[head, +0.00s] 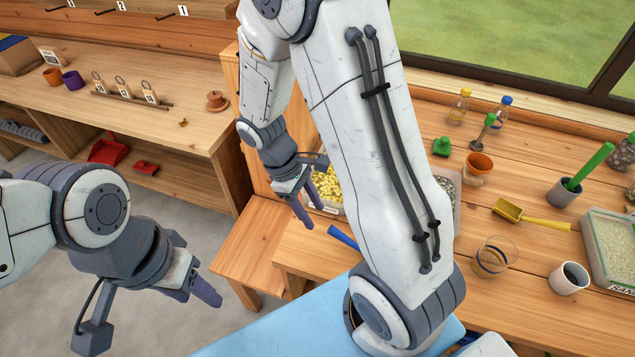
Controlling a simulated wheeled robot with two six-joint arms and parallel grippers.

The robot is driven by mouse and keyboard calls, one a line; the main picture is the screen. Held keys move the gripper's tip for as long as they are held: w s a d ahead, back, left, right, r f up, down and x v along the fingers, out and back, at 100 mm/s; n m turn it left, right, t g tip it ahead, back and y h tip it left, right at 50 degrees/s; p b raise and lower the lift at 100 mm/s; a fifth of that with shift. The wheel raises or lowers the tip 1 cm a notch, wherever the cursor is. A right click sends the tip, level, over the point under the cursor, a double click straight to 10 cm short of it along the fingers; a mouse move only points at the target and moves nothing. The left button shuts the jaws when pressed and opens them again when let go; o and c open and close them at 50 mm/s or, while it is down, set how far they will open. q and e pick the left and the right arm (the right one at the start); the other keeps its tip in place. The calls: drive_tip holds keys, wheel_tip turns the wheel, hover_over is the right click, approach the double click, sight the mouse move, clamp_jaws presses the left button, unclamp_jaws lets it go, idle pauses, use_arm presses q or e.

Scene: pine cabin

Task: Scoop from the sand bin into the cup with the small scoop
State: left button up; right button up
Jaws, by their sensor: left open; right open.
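A yellow scoop (508,210) lies on the wooden table, its handle pointing right. A bin of pale grains (612,240) with a partly cut-off label stands at the right edge. A clear cup with a blue band (491,262) and a pale cup with a dark inside (569,279) stand on the table near it; I cannot tell which is the task's cup. My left gripper (207,289) is open and empty at the lower left, away from the table. My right gripper (310,208) is open beside a bin of yellow pieces (335,190), far left of the scoop.
A blue bar-like thing (343,238) lies on the table, partly hidden by my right arm. A grey cup holding a green stick (563,192), an orange-rimmed pot (478,170) and small bottles (459,107) stand further back. A shelf unit (180,115) is at left.

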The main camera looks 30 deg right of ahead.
sight(336, 230)
drive_tip(key=shift+g, duration=0.4)
drive_tip(key=d+f+b, duration=0.1)
drive_tip(key=f+b, duration=0.1)
drive_tip(key=s+d+f+b, duration=0.1)
drive_tip(key=d+f+b, duration=0.1)
drive_tip(key=f, duration=0.1)
drive_tip(key=s+d+f+b, duration=0.1)
drive_tip(key=f+b, duration=0.1)
drive_tip(key=shift+s+d+f, duration=0.1)
drive_tip(key=shift+d+f, duration=0.2)
use_arm(q)
wheel_tip(336, 230, down, 7)
drive_tip(key=b, duration=0.2)
use_arm(e)
drive_tip(key=shift+s+d+f, duration=0.2)
drive_tip(key=shift+s+f, duration=0.05)
drive_tip(key=shift+f, duration=0.35)
drive_tip(key=shift+r, duration=0.15)
drive_tip(key=c, duration=0.3)
clamp_jaws()
wheel_tip(336, 230, up, 6)
drive_tip(key=p, duration=0.6)
drive_tip(key=shift+r+p, duration=0.15)
drive_tip(key=shift+p, duration=0.15)
use_arm(q)
wheel_tip(336, 230, up, 6)
drive_tip(key=shift+r, duration=0.15)
